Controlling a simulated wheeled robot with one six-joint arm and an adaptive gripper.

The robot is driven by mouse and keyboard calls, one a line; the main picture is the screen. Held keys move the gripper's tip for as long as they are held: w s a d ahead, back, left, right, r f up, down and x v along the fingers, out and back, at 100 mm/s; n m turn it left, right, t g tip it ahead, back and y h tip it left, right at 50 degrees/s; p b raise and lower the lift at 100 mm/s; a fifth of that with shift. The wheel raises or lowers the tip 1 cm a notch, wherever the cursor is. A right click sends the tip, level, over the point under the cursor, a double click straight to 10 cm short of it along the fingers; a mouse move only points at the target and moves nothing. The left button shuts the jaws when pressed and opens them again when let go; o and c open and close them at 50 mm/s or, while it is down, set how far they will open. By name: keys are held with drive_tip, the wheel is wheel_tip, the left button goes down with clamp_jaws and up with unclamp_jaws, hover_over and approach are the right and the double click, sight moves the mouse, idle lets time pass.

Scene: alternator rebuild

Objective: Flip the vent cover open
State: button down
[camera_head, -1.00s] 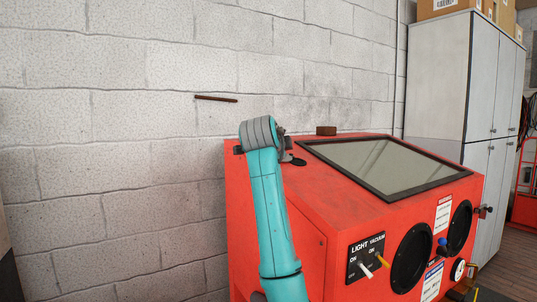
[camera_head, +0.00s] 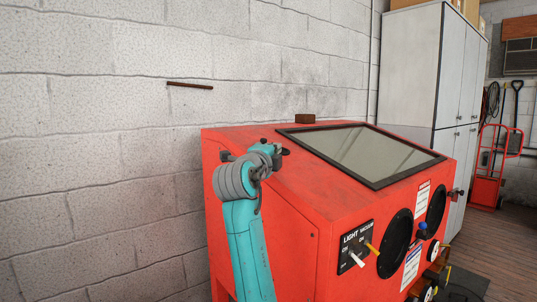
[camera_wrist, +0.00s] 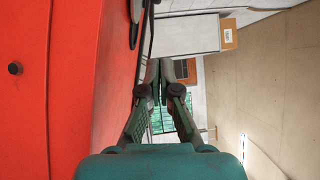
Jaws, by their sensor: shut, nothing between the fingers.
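The red cabinet (camera_head: 290,190) stands against the wall, with a sloped dark-framed window on top. My gripper (camera_wrist: 157,75) is shut and empty in the wrist view, with the red surface to its left. In the head view my wrist is at the cabinet's top left edge, and my fingers are mostly hidden by it. A small dark piece (camera_head: 285,152) shows just right of my wrist; I cannot tell whether it is the vent cover or a fingertip. A dark, thin-edged part (camera_wrist: 135,22) shows beyond my fingers in the wrist view, also unclear.
A small brown block (camera_head: 305,119) is at the cabinet's back edge. Switches (camera_head: 356,246) and round black ports (camera_head: 395,243) are on its front. A grey locker (camera_head: 412,65) stands to the right; the block wall is behind.

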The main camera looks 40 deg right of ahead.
drive_tip(key=x, duration=0.3)
drive_tip(key=shift+w+d, duration=0.1)
drive_tip(key=shift+d, duration=0.05)
drive_tip(key=shift+w+r, duration=0.15)
drive_tip(key=shift+w, duration=1.05)
drive_tip(key=shift+w+a, duration=0.2)
drive_tip(key=shift+w, duration=0.25)
drive_tip(key=shift+w+a, duration=0.2)
drive_tip(key=shift+w, duration=0.2)
drive_tip(key=shift+w+a, duration=0.1)
